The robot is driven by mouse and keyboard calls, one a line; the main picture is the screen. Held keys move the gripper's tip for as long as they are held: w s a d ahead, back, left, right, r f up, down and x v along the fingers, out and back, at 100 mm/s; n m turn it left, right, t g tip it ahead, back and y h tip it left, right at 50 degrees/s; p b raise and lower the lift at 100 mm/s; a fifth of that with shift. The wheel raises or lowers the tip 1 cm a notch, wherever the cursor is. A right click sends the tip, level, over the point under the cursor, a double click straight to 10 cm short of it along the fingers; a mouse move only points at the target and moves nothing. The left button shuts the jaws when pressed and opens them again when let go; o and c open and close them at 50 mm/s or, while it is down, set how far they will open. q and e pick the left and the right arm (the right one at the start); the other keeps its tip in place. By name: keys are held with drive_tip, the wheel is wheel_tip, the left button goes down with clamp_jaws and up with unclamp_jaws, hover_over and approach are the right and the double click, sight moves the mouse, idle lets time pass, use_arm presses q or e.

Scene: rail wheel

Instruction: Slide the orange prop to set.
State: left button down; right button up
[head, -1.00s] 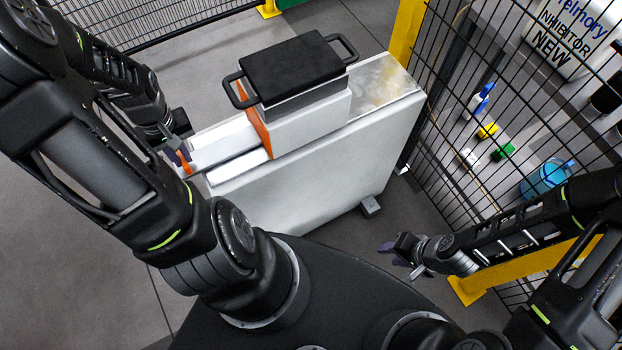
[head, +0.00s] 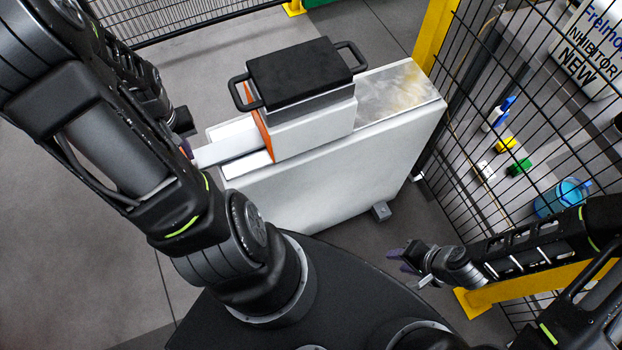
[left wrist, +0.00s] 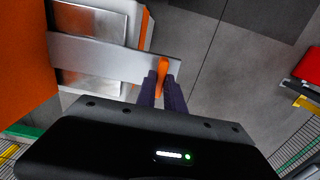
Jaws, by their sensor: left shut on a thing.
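The orange prop (left wrist: 162,75), a slim tab, stands at the end of a flat pale bar in the left wrist view. My left gripper (left wrist: 161,84) is shut on it, one purple finger on each side. In the head view my left arm hides the prop and most of this gripper. The pale bar (head: 230,142) runs from there to an orange-faced carriage (head: 305,128) with a black handled lid (head: 303,72), on a long white bench (head: 350,170). My right gripper (head: 414,262) is away from the bench; its fingertips are too small to judge.
A black wire fence (head: 480,110) with a yellow post (head: 433,38) stands close to the bench's right end. Behind it are a blue tub (head: 560,198) and small coloured blocks. Grey floor at the left is clear.

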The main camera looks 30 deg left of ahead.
use_arm(q)
drive_tip(key=shift+s+a, duration=0.15)
drive_tip(key=shift+s, duration=0.1)
idle(0.3)
drive_tip(key=shift+s+a+b, duration=0.15)
drive_tip(key=shift+s+a, duration=0.4)
drive_tip(key=shift+s, duration=0.2)
drive_tip(key=shift+s+a+b, duration=0.15)
drive_tip(key=shift+s+a, duration=0.35)
drive_tip(key=shift+s, duration=0.25)
drive_tip(key=c, duration=1.2)
unclamp_jaws()
drive_tip(key=shift+c, duration=0.2)
wheel_tip(320, 180, up, 6)
drive_tip(key=p, duration=0.5)
